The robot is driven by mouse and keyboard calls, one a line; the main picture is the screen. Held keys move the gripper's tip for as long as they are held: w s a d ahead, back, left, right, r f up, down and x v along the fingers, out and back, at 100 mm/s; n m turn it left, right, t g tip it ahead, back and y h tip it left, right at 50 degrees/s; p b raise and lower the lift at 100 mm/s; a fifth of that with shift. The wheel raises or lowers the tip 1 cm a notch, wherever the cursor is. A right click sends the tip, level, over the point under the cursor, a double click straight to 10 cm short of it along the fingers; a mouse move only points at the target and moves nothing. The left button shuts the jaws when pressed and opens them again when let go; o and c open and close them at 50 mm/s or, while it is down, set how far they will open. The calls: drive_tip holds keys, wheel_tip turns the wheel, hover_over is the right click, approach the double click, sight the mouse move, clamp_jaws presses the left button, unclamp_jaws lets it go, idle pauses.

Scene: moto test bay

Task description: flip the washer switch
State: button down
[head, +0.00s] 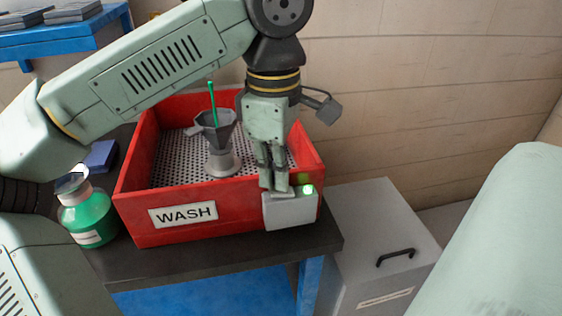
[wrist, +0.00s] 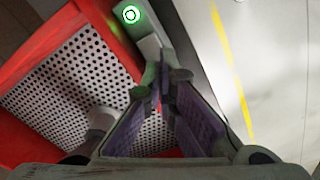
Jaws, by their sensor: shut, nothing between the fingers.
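The red washer (head: 134,215) with a WASH label stands on the bench. A grey switch box (head: 290,212) is fixed at its front right corner, with a lit green lamp (head: 308,189) on top; the lamp also shows in the wrist view (wrist: 131,14). My gripper (head: 273,186) points down at the top of the switch box, its fingers shut and empty. The fingers also show in the wrist view (wrist: 163,85), just below the lamp. They hide the switch lever, so I cannot tell its position or whether they touch it.
A grey funnel-shaped part (head: 218,128) with a green rod (head: 212,105) stands inside the washer on the perforated floor. A flask of green liquid (head: 88,215) stands left of the washer. A grey lidded bin (head: 375,240) stands at the right, below bench height.

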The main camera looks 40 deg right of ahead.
drive_tip(key=shift+f+b, duration=0.4)
drive_tip(key=shift+f, duration=0.3)
drive_tip(key=shift+r, duration=0.1)
wheel_tip(320, 180, up, 7)
drive_tip(key=p, duration=0.6)
idle(0.4)
idle(0.4)
